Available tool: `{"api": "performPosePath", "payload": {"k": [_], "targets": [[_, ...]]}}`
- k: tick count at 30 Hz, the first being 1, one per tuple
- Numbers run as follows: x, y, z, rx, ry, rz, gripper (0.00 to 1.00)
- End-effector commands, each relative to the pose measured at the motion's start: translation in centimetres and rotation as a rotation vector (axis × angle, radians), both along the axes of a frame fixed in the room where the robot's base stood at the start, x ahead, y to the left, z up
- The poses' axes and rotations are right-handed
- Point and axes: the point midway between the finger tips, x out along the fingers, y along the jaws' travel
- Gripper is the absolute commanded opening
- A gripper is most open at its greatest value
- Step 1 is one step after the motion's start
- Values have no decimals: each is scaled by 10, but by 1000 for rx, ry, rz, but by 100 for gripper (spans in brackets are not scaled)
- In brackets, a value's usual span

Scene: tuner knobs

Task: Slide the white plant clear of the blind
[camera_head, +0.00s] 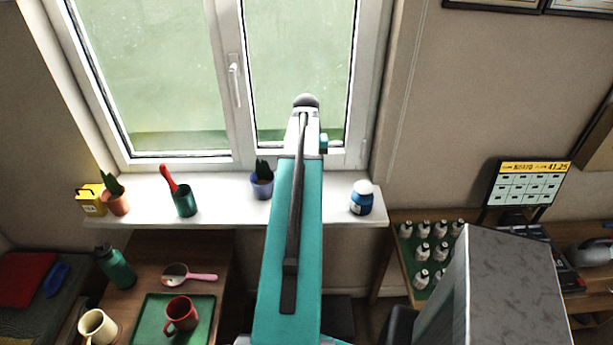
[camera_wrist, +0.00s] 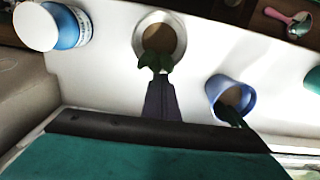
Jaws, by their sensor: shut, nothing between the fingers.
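The white plant is a white pot (camera_wrist: 177,52) with brown soil and green leaves (camera_wrist: 152,62), standing on the white windowsill (camera_head: 228,204). It shows in the upper middle of the wrist view; in the head view my arm hides it. My gripper (camera_wrist: 160,78) is shut and empty. Its dark fingers overlap the lower edge of the leaves in the wrist view, on the window side of the pot. I cannot tell whether they touch. No blind can be made out; the window (camera_head: 145,75) shows behind the sill.
A blue pot plant (camera_head: 262,184) stands left of my arm, and a blue jar with a white lid (camera_head: 361,199) stands right. Further left are a green cup (camera_head: 185,203), an orange pot plant (camera_head: 117,204) and a yellow box (camera_head: 90,200). Bare sill separates the white pot from both neighbours.

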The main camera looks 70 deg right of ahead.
Motion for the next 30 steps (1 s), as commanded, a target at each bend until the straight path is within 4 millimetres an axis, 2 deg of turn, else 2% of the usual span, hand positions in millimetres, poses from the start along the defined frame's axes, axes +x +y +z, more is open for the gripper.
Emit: {"api": "performPosePath", "payload": {"k": [3,18,30], "targets": [[1,0,18,0,0,1,0],[6,3,69,0,0,8,0],[7,4,78,1,0,11,0]]}}
